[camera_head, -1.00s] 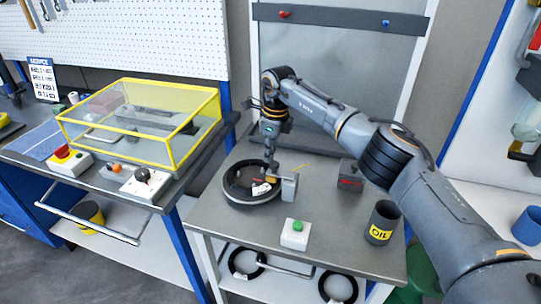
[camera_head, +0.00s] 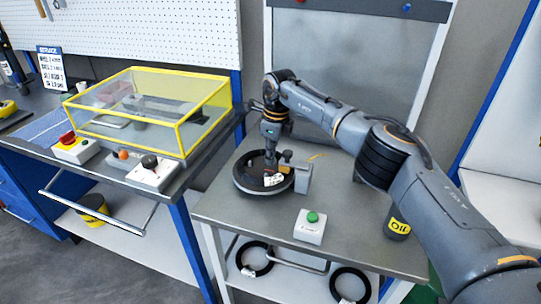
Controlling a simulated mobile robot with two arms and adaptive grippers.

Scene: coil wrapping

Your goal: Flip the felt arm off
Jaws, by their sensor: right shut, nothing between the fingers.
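A dark round coil fixture (camera_head: 246,180) sits on the grey metal table. A small grey block (camera_head: 303,178) stands at its right edge, with a small brownish piece (camera_head: 287,155) near its top that may be the felt arm. My right gripper (camera_head: 270,162) points straight down over the fixture beside that piece, shut and empty. Whether its fingertips touch the piece is too small to tell. A white tag (camera_head: 274,180) shows in the fixture just below the gripper. My left gripper is not in view.
A white box with a green button (camera_head: 310,225) stands at the table front. An oil can (camera_head: 396,225) is partly behind my right arm.

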